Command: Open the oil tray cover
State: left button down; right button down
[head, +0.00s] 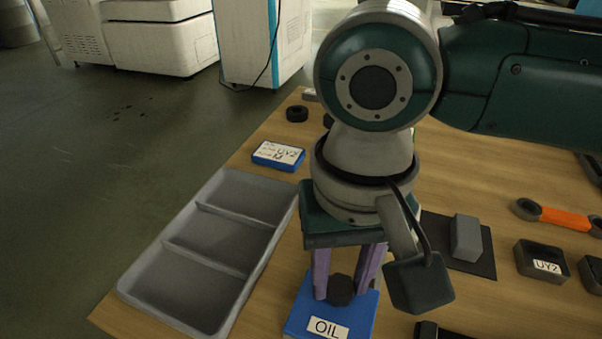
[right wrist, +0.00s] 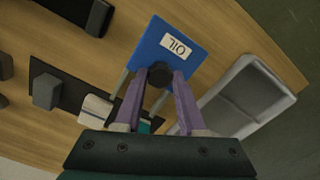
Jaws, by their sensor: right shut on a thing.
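The oil tray cover (head: 305,308) is a blue square plate with a white OIL label and a dark knob (head: 341,290) on top. It lies near the front middle of the table. My right gripper (head: 342,292) comes down over it, with its purple fingers shut on the knob. In the right wrist view, the fingertips (right wrist: 160,78) close on both sides of the knob, and the blue cover (right wrist: 188,62) shows behind them. The tray under the cover is hidden. My left gripper is not in view.
A grey three-compartment tray (head: 205,208) stands empty left of the cover. A blue labelled box (head: 278,155) lies behind it. A grey block (head: 466,238) on a dark mat, a dark UYZ box (head: 541,262) and an orange-handled wrench (head: 562,218) are at right.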

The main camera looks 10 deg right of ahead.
dwell(0.9)
jog(key=shift+w+d+r+p, duration=0.15)
jog(key=shift+w+r+p, duration=0.05)
jog(key=shift+p, duration=0.2)
jog(key=shift+w+d+r+p, duration=0.1)
jog(key=shift+w+d+p, duration=0.45)
jog(key=shift+w+p, duration=0.4)
jog(key=shift+w+d+f, duration=0.15)
jog(key=shift+w+d, duration=0.4)
jog(key=shift+w, duration=0.2)
jog(key=shift+w+d+f, duration=0.15)
jog(key=shift+w+d, duration=0.35)
jog(key=shift+w, duration=0.2)
jog(key=c, duration=0.5)
grip_release()
